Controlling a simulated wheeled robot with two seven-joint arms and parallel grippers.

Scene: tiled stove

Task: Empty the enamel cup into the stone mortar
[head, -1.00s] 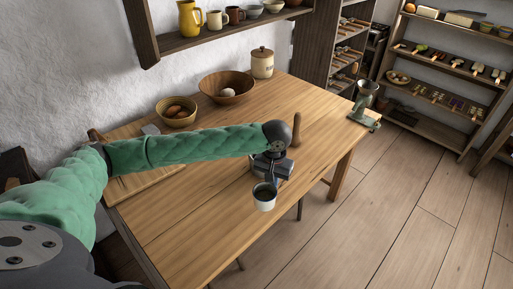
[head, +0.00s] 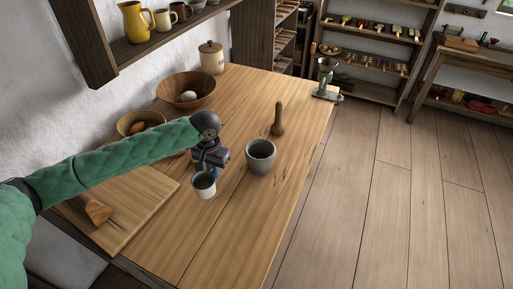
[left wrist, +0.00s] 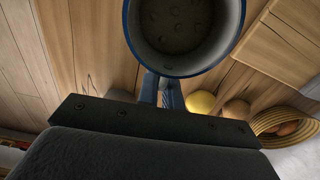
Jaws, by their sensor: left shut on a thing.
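The enamel cup (head: 204,184) is white outside with a dark rim and hangs upright from my left gripper (head: 206,168), which is shut on it. In the left wrist view the cup (left wrist: 185,30) has a blue rim, and several dim roundish things lie at its bottom. The stone mortar (head: 260,158) is a grey bowl standing on the table, just right of the cup and apart from it. Its inside looks dark. A wooden pestle (head: 278,120) stands behind the mortar. My right gripper is not in view.
The wooden table (head: 235,215) is clear in front of the mortar. A cutting board (head: 130,215) with a wooden-handled tool lies at left. A wooden bowl (head: 187,91), a striped basket (head: 140,121) and a lidded jar (head: 211,58) stand behind. A green grinder (head: 326,78) is at the far corner.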

